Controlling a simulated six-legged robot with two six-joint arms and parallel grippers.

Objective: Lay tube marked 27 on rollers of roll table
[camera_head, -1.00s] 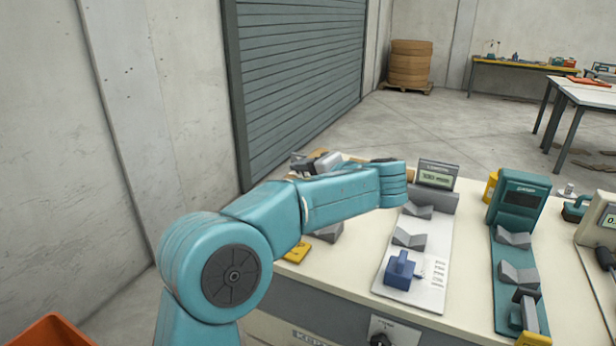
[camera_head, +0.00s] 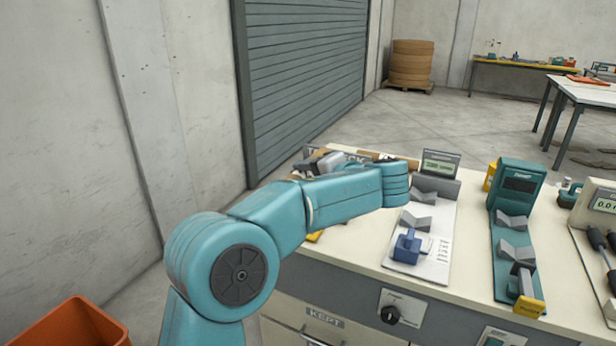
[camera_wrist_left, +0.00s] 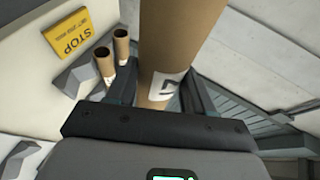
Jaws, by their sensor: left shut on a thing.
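My left gripper (camera_wrist_left: 160,95) is shut on a brown cardboard tube (camera_wrist_left: 180,40), with a finger on each side of it. The tube has a white label (camera_wrist_left: 165,88) with a dark mark that is only partly visible, so I cannot read its number. In the head view my left forearm hides most of the gripper and tube; a grey part of the gripper (camera_head: 325,163) shows behind the arm, above the back left of the bench. I cannot make out the roll table's rollers for certain. My right gripper is not in view.
Two smaller brown tubes (camera_wrist_left: 112,55) are beside the gripper, near a yellow STOP plate (camera_wrist_left: 72,38). The bench (camera_head: 460,290) carries a white gauge plate with grey V-blocks (camera_head: 418,220) and a teal device (camera_head: 517,185). An orange bin (camera_head: 70,325) is at lower left.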

